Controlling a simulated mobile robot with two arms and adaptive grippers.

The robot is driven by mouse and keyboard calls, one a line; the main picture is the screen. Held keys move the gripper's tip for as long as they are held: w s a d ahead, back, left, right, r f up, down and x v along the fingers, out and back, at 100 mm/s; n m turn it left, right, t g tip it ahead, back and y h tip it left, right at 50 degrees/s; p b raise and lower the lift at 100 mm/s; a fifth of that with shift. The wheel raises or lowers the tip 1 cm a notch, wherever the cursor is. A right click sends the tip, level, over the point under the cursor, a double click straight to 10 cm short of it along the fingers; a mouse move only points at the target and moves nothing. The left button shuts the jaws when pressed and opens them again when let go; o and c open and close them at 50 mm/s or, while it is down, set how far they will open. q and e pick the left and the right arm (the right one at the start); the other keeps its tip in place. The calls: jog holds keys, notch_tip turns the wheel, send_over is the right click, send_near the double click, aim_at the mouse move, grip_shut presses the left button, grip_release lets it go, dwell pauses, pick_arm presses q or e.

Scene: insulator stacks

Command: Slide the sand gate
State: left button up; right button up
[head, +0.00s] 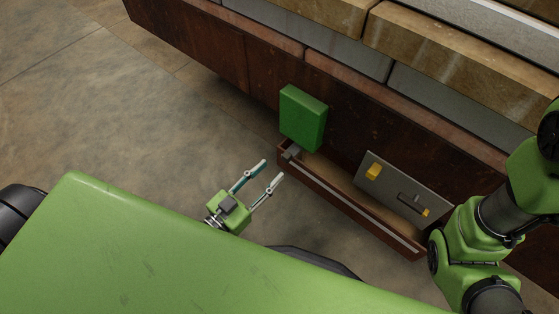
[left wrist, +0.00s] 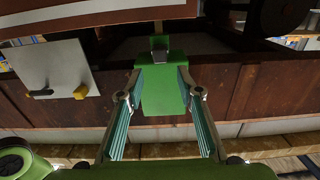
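A green block (head: 303,118) stands at the left end of a long, shallow brown trough (head: 345,208) on the side of a rusty wall. A grey plate (head: 397,184) with a yellow knob (head: 373,172) and a dark handle with a yellow end (head: 413,204) sits toward the trough's right part. I cannot tell which part is the sand gate. My left gripper (head: 272,169) is open and empty, left of the trough and apart from it. In the left wrist view the green block (left wrist: 163,95) appears straight ahead between the open fingers, and the plate (left wrist: 55,70) lies to the left.
The rusty wall (head: 215,55) bears rows of grey and tan blocks (head: 430,45) above the trough. My green body fills the lower left of the head view, and another green arm link is at the right. Floor left of the trough (head: 120,120) is clear.

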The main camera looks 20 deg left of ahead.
pick_arm(q)
jog(key=v, duration=0.3)
jog(key=shift+s+a, duration=0.1)
jog(key=shift+s, duration=0.2)
dwell(0.3)
